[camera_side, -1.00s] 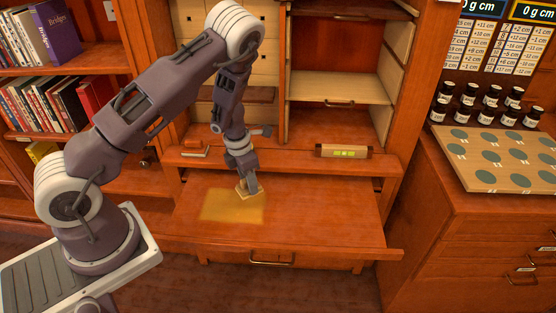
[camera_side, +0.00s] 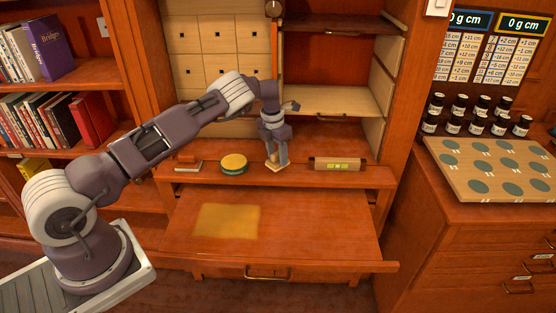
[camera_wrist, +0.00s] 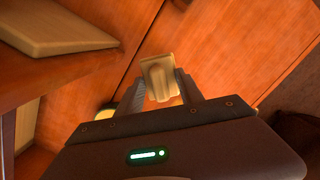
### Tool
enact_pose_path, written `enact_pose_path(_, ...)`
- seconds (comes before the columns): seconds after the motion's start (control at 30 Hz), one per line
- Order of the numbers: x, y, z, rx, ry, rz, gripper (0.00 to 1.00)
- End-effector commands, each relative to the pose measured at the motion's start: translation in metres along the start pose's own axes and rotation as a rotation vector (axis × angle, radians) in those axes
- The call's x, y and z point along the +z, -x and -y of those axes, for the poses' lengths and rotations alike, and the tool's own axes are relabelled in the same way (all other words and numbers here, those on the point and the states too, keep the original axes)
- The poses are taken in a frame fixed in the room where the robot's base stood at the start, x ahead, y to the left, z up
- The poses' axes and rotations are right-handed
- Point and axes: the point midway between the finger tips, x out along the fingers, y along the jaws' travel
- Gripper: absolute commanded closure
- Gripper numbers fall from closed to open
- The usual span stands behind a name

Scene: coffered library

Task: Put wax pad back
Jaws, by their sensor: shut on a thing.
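My gripper (camera_side: 277,163) is shut on the wax pad (camera_side: 277,169), a small cream block with a raised grip. It is over the raised ledge at the back of the desk, just right of the round green tin (camera_side: 234,166) with a yellow top. I cannot tell whether the pad touches the ledge. The wrist view shows the pad (camera_wrist: 160,77) between the fingers. A yellow wax patch (camera_side: 228,221) lies on the pulled-out desk board (camera_side: 310,225).
A small block on a flat base (camera_side: 188,164) is left of the tin. A wooden box with a green display (camera_side: 338,164) stands right of my gripper. Open shelves (camera_side: 335,100) rise behind. The right of the desk board is clear.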

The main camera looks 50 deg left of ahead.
Motion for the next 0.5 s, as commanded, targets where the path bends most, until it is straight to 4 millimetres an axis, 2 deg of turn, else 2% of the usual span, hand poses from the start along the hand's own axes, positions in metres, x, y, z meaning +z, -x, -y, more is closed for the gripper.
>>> enact_pose_path(0.1,0.011,-0.001,-0.011,0.002,0.0,0.006,1.0)
enact_pose_path(0.27,0.015,-0.003,-0.014,-0.001,-0.002,0.001,1.0)
enact_pose_path(0.5,0.011,-0.037,-0.014,-0.001,-0.002,0.002,1.0)
